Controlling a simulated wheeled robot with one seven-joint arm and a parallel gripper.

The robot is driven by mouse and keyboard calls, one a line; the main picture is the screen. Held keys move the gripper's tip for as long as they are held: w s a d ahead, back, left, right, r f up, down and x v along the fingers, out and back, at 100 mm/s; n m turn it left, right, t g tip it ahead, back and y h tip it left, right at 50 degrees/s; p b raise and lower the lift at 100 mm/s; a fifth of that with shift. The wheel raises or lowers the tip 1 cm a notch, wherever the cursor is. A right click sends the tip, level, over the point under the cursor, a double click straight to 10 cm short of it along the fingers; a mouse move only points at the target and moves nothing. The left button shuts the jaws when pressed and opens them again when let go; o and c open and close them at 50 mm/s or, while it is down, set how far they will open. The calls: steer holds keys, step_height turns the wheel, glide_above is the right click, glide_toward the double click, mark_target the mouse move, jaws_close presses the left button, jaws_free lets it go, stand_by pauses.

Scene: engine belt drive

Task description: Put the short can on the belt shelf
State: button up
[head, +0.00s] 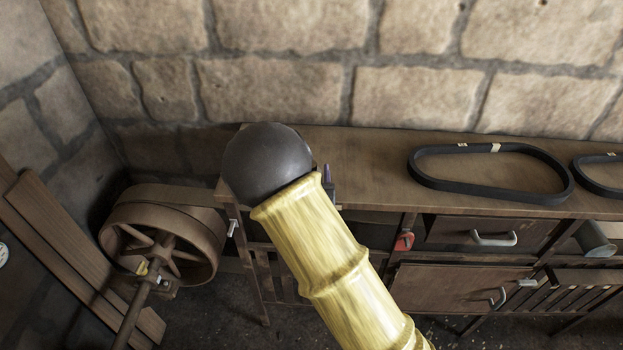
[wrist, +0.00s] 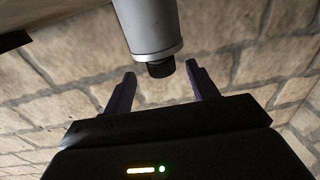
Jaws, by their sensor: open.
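In the wrist view, a grey cylinder (wrist: 148,25) with a dark cap reaches down from the top edge. Its cap end shows between the tips of my gripper (wrist: 160,68). The fingers are open, with a gap on each side of the cap; I cannot tell how near it is in depth. In the head view, my yellow arm hides most of my gripper and whatever is in front of it. The wooden shelf top (head: 375,160) carries a black belt (head: 490,190). I cannot tell for sure which cylinder is the short can.
A second belt (head: 598,175) lies at the right edge. Another grey cylinder (head: 594,238) sits in an opening below the top. A red object (head: 404,240) is beside the drawer (head: 480,233). A spoked wheel (head: 165,240) and planks (head: 75,250) stand at left. A stone wall (head: 300,90) is behind.

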steer(key=w+p, duration=0.1)
steer(key=w, duration=0.1)
steer(key=w+p, duration=0.2)
steer(key=shift+w+a, duration=0.2)
steer(key=shift+w, duration=0.1)
steer(key=shift+w+f, duration=0.15)
steer(key=shift+w, duration=0.1)
jaws_close()
stand_by(0.4)
